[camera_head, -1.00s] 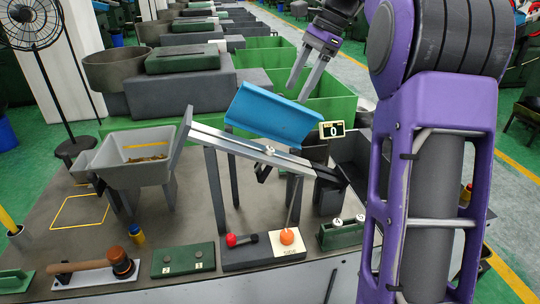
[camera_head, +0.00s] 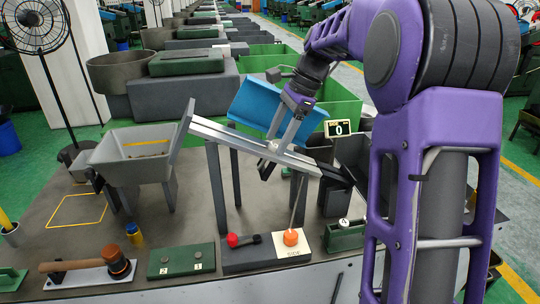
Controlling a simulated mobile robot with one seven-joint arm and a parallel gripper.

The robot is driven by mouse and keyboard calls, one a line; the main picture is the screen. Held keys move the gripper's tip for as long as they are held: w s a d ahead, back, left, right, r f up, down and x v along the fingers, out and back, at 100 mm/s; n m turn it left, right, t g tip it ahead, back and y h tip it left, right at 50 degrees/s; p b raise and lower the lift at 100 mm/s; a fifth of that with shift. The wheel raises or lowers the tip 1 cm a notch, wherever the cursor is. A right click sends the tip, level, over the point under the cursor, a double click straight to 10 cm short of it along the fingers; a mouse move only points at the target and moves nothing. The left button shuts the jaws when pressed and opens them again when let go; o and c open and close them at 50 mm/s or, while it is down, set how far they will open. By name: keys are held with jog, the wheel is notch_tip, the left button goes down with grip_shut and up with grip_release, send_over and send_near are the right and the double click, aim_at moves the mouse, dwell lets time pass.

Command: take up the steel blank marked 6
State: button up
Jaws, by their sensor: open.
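A small pale piece (camera_head: 273,146) sits on the sloping steel rail (camera_head: 235,136); its mark is too small to read, so I cannot tell if it is the blank marked 6. My gripper (camera_head: 279,139) is open, pointing down, with its fingertips at the rail close to this piece. I cannot tell whether they touch it. Steel blanks marked 2 (camera_head: 165,259) and 1 (camera_head: 198,257) lie at the green plate at the front. A pale-topped blank (camera_head: 344,223), which seems marked 4, stands in the green holder (camera_head: 346,238) at the right.
A blue trough (camera_head: 250,104) is behind the rail, close to my fingers. A display (camera_head: 340,128) reads 0. A grey hopper (camera_head: 130,165) stands left.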

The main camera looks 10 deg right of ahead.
jog(key=shift+a+f, duration=0.15)
jog(key=shift+f, duration=0.1)
grip_shut()
dwell(0.3)
notch_tip(320, 180, up, 10)
jog(key=p, duration=0.2)
jog(key=shift+p, duration=0.35)
jog(key=c, duration=0.6)
grip_release()
jog(key=shift+c, duration=0.2)
grip_shut()
